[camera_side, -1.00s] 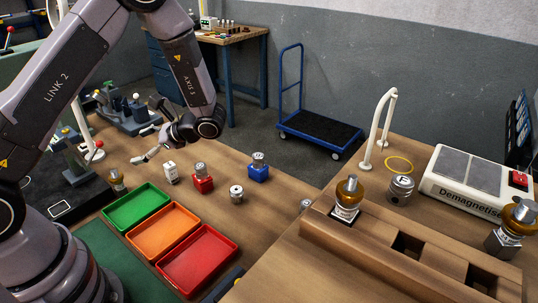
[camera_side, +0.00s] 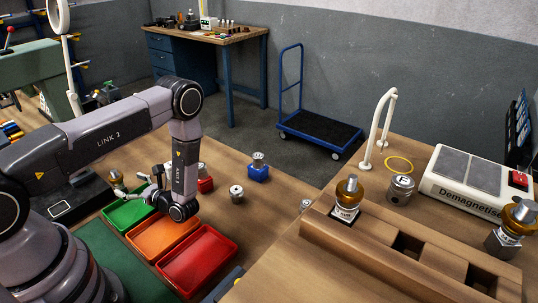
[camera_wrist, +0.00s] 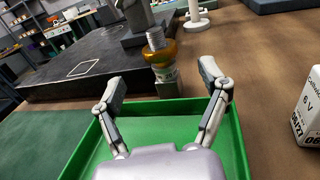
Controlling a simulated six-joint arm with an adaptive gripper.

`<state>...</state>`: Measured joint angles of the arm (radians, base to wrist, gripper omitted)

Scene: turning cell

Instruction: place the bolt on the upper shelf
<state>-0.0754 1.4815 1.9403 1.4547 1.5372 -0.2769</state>
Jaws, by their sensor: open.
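A threaded metal piece with a brass collar (camera_wrist: 160,52), the likeliest bolt, stands upright just beyond the green tray (camera_wrist: 72,165) in the wrist view. It also shows in the side view (camera_side: 117,179), at the tray's far left corner. A labelled block sits under its collar. My gripper (camera_wrist: 162,82) is open and empty, low over the green tray. Its fingers are spread to either side of the brass-collared piece in the picture, with the piece farther off and apart from them. In the side view my gripper (camera_side: 142,187) is partly hidden by my arm. I cannot make out an upper shelf for certain.
Orange (camera_side: 162,238) and red (camera_side: 197,262) trays stand beside the green one. A white 6 V block (camera_wrist: 311,108) stands to the right. A blue-based part (camera_side: 258,170) and a metal cylinder (camera_side: 237,194) stand behind. A wooden rack (camera_side: 375,250) holds similar brass-collared pieces.

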